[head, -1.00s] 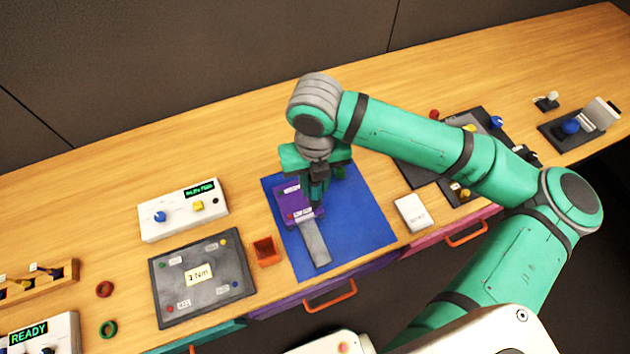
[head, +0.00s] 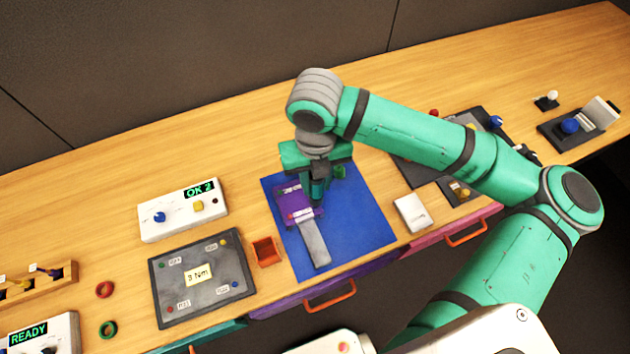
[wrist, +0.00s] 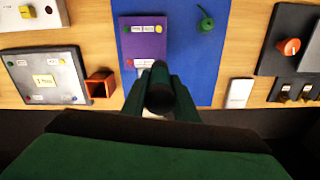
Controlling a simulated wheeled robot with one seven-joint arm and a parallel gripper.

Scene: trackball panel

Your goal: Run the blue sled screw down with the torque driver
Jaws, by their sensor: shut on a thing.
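My gripper (head: 318,172) is shut on the torque driver (head: 318,192), a dark upright cylinder standing over the right part of the purple sled (head: 292,204). In the wrist view, the driver's dark round end (wrist: 160,88) sits between the fingers. The sled lies on a blue mat (head: 362,222), with a grey bar (head: 315,243) running from its front. The wrist view shows a yellow screw (wrist: 158,29) and a red screw (wrist: 129,62) on the sled. I cannot see the blue screw; the driver and gripper cover the sled's lower right corner. Contact cannot be told.
A white box (head: 183,212) reads "OK 2". A grey plate (head: 200,298) labelled "3 Nm" and an orange open box (head: 266,252) stand left of the mat. A green object (wrist: 205,24) lies on the mat. A white block (head: 412,213) stands to its right.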

